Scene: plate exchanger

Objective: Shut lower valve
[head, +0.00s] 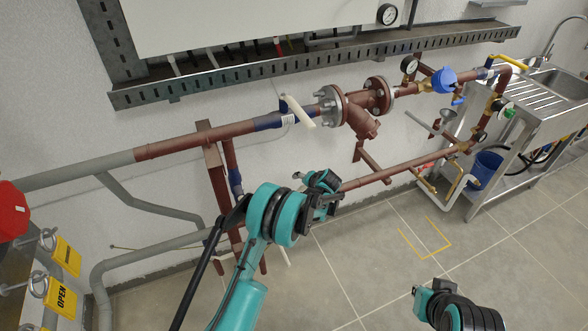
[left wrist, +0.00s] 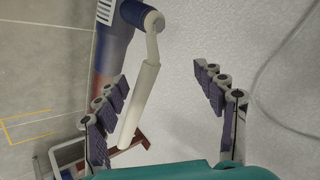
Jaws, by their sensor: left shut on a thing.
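The lower valve is mostly hidden behind my left gripper in the head view. The left wrist view shows a blue valve body (left wrist: 113,40) with a white label and a white lever (left wrist: 140,100). My left gripper (head: 325,193) is at the lower red-brown pipe (head: 400,168).
The upper pipe (head: 190,138) carries another white lever (head: 299,111), a flanged fitting (head: 355,110) and a gauge (head: 409,67). A steel sink (head: 545,90) stands at the right. Yellow OPEN tags (head: 62,298) hang at the lower left. The tiled floor in front is clear.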

